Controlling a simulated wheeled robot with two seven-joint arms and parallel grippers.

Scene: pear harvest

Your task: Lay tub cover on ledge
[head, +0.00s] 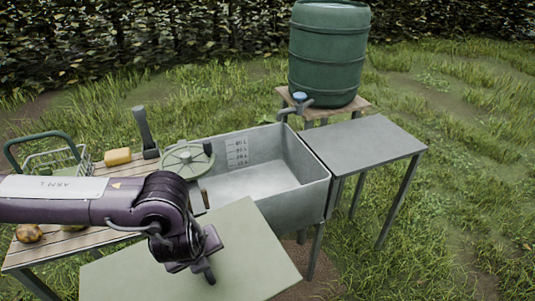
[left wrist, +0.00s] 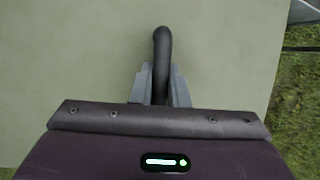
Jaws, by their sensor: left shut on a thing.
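The tub cover (head: 248,250) is a flat, pale green panel in front of the tub, near the bottom of the head view. My left gripper (head: 207,270) is shut on its dark curved handle, which shows in the left wrist view (left wrist: 161,45) between the fingers (left wrist: 160,88). The cover fills most of that view. The metal tub (head: 318,197) stands open behind the cover, with volume marks on its inner wall. A flat grey ledge (head: 365,145) on legs adjoins the tub's right side, and its top is bare. My right gripper is not in view.
A green barrel (head: 328,55) with a tap stands on a wooden stand behind the tub. A slatted bench (head: 85,240) at left holds a wire basket (head: 50,160), a yellow sponge (head: 117,157) and pears (head: 29,233).

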